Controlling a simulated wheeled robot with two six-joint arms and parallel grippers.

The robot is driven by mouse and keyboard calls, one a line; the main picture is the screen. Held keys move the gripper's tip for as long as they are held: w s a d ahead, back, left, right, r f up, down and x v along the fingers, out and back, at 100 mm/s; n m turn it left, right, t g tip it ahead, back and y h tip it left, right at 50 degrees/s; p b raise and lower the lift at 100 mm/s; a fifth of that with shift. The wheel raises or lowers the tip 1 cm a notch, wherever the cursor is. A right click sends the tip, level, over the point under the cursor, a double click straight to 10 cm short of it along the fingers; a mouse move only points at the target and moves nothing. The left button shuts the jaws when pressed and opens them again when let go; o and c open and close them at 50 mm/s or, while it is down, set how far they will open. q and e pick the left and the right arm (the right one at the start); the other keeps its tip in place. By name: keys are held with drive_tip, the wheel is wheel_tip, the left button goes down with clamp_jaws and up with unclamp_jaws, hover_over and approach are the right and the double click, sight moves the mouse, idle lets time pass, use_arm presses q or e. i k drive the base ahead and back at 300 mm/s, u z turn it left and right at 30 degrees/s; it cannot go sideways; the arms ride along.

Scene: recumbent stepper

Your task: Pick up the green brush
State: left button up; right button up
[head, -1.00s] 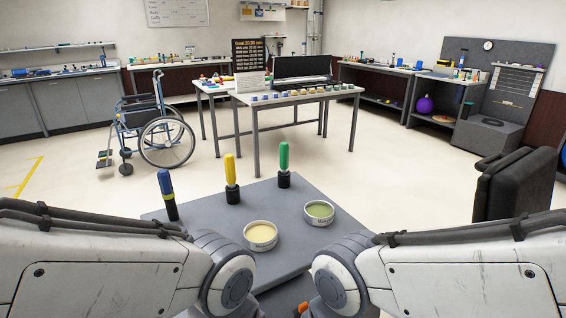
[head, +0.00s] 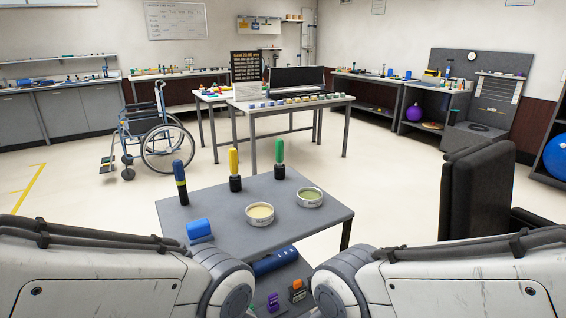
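The green brush (head: 279,152) stands upright, green handle up, in a dark holder at the back right of the small grey table (head: 325,226). A yellow brush (head: 233,164) stands upright in a similar holder to its left. My two arms come in at the lower left and lower right. Both grippers are out of view.
A blue block (head: 199,228) lies at the table's left front. A lower shelf holds a blue cylinder (head: 275,261), a purple item (head: 272,302) and an orange item (head: 297,288). A black padded seat (head: 476,190) stands to the right. A wheelchair (head: 158,140) and desk (head: 290,102) are behind.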

sight(278, 143)
drive_tip(key=z, duration=1.6)
drive_tip(key=i, duration=1.05)
drive_tip(key=u, duration=2.55)
